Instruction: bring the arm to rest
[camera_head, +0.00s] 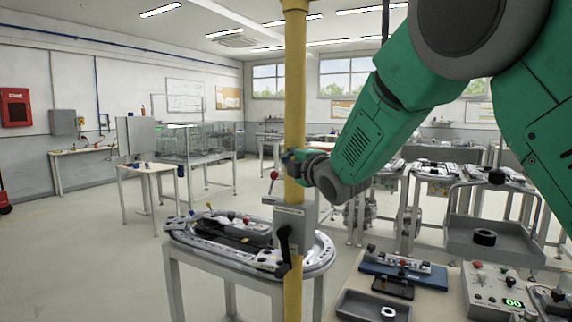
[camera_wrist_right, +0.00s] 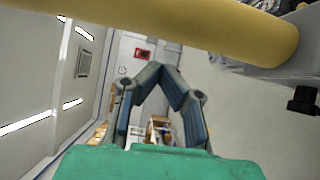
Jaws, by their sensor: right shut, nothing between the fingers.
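My right arm comes in from the upper right of the head view, green with dark grey joints. Its gripper (camera_head: 294,157) is small there and overlaps the yellow pole (camera_head: 295,80); I cannot tell whether it touches the pole. In the right wrist view the gripper's (camera_wrist_right: 166,72) two blue-grey fingers bend inward and close together, with nothing held. The yellow pole (camera_wrist_right: 150,28) crosses the top of that view, beyond the fingertips. My left gripper is not in view.
The ring track table (camera_head: 180,240) stands behind the pole, with a grey box (camera_head: 290,222) mounted on the pole. At the front right, a bench holds a grey tray (camera_head: 355,306), a blue fixture (camera_head: 400,275) and a control panel (camera_head: 497,290). Open floor lies on the left.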

